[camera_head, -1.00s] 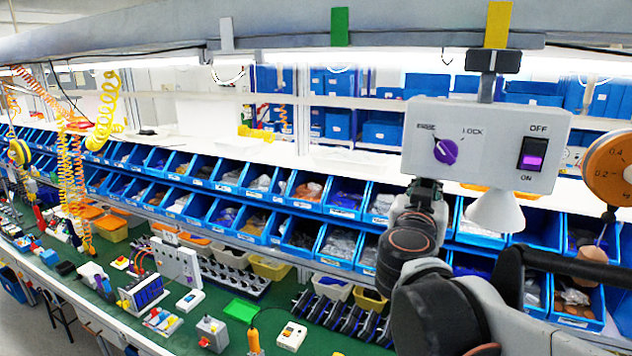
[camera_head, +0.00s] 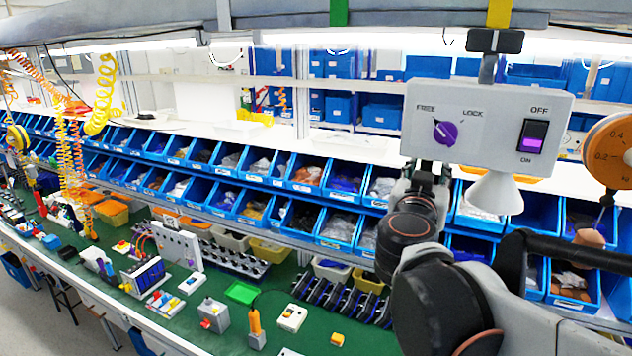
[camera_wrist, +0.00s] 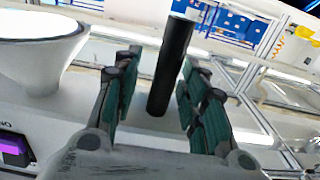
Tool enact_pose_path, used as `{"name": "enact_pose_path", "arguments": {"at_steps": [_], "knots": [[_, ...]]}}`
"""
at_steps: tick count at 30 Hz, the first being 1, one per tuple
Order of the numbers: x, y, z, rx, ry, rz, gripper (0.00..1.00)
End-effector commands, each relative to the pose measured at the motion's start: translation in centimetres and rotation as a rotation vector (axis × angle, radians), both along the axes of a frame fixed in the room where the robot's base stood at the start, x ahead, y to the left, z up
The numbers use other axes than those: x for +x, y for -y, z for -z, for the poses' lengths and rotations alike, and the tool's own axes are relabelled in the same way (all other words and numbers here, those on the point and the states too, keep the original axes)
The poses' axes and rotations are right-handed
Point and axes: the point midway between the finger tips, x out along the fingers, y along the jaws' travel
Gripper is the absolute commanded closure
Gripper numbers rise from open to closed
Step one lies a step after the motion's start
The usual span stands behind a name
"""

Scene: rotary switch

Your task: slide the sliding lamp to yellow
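The sliding lamp (camera_head: 487,122) is a grey-white box with a white cone shade (camera_head: 495,193), hanging from the overhead rail by a dark clamp (camera_head: 495,41). It hangs under the yellow strip (camera_head: 499,13). Its purple knob (camera_head: 445,133) appears to point up-left to FREE; its switch (camera_head: 532,136) shows purple at the ON end. The green strip (camera_head: 339,12) is to the left. In the wrist view, my gripper (camera_wrist: 158,100) has its fingers apart on both sides of a black rod (camera_wrist: 172,62); contact is unclear. In the head view, the box's lower edge partly hides my gripper.
A pale grey strip (camera_head: 223,15) marks the rail farther left. Blue bins (camera_head: 335,228) line the back of the bench. An orange dial scale (camera_head: 610,152) hangs right of the lamp. Small devices stand on the green bench (camera_head: 265,310).

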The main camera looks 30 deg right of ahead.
Motion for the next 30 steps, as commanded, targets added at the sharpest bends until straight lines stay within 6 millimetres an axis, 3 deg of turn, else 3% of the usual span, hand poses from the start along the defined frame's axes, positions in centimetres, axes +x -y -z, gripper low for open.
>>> {"name": "enact_pose_path", "arguments": {"at_steps": [18, 30], "knots": [[-5.2, -6.8, 0.1, 0.000, 0.000, -0.005, 0.61], [-6.8, -8.7, 0.1, -0.001, -0.001, 0.000, 0.61]]}}
